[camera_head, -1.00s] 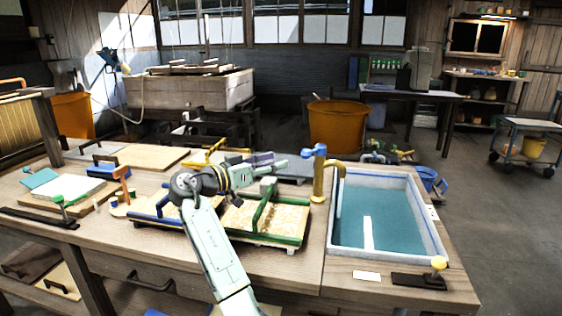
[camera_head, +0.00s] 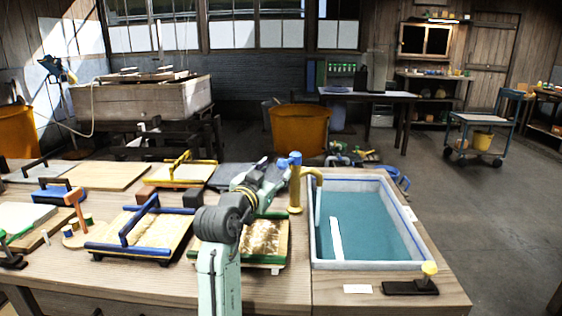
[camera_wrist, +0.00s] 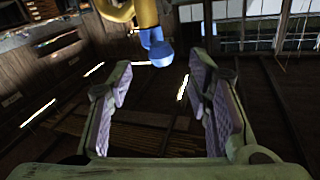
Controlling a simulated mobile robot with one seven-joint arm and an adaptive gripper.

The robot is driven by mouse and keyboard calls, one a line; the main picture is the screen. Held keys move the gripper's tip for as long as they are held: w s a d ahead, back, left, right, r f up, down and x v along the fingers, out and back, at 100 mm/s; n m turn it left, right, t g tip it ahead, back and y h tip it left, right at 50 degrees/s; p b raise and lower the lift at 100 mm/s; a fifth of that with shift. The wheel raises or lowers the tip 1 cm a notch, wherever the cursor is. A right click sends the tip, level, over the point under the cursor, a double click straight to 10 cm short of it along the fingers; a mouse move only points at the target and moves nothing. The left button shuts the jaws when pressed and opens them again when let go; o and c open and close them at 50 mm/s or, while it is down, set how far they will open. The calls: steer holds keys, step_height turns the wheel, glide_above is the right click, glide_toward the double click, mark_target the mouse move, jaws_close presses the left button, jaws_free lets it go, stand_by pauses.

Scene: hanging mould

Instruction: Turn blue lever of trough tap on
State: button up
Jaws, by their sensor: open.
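The trough tap (camera_head: 296,190) is a yellow post with a curved spout, standing at the left edge of the trough. Its blue lever (camera_head: 291,160) sits on top of the post. The trough (camera_head: 421,262) has a pale rim and holds blue-green water. In the wrist view the blue lever (camera_wrist: 156,48) shows ahead of my gripper (camera_wrist: 160,85), near the upper middle, below the yellow tap body (camera_wrist: 146,14). My gripper is open, with its pale purple pads apart and nothing between them. The lever appears beyond the fingertips. In the head view my arm hides part of the gripper.
Wooden frames with blue (camera_head: 140,217) and green (camera_head: 273,214) handles lie on the bench left of the tap. A yellow-knobbed lever (camera_head: 430,270) is at the trough's front right. An orange tub (camera_head: 298,130) stands behind the bench.

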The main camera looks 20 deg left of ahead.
mark_target(280, 166)
steer(key=w+p, duration=0.1)
steer(key=w, duration=0.5)
steer(key=shift+w+d, duration=0.15)
steer(key=shift+w, duration=0.05)
jaws_close()
stand_by(0.4)
